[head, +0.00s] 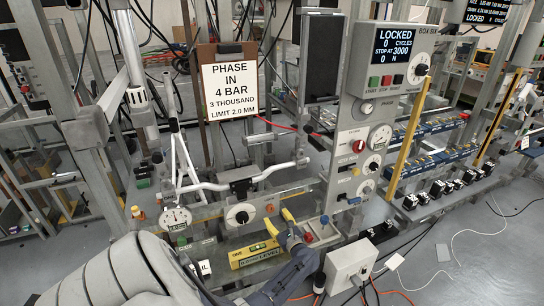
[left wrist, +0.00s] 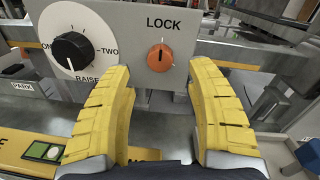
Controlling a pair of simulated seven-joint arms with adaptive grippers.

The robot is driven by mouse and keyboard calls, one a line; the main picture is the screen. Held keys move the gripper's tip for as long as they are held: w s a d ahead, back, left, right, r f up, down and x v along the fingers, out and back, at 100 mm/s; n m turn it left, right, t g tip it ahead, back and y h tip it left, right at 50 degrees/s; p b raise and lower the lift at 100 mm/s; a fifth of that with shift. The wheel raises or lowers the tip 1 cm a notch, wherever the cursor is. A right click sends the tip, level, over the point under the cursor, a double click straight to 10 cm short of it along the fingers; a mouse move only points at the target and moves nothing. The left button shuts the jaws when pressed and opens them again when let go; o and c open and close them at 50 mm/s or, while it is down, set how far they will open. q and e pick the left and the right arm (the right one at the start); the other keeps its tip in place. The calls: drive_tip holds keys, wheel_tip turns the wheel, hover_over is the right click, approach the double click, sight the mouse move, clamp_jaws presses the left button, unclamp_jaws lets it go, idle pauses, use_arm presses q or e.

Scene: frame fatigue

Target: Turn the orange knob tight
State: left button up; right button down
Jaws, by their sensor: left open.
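The orange knob (left wrist: 160,57) sits on a grey panel under the word LOCK in the left wrist view, with a small pale mark near its top. It is small in the head view (head: 270,208), right of the black RAISE dial (head: 241,215). My left gripper (head: 279,221) is open, its yellow fingers pointing at the panel. In the left wrist view its fingertips (left wrist: 161,74) stand apart on either side of the knob's lower part, with gaps on both sides. I cannot tell how far the tips are from the panel. My right gripper is not in view.
The black dial (left wrist: 72,51) with ONE and TWO is left of the knob. A white bent frame (head: 228,183) stands above. A grey box with cables (head: 349,262) sits lower right. The screen (head: 397,46) reads LOCKED, 0 cycles.

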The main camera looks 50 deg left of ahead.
sight(272, 210)
use_arm(q)
drive_tip(key=shift+x, duration=2.35)
clamp_jaws()
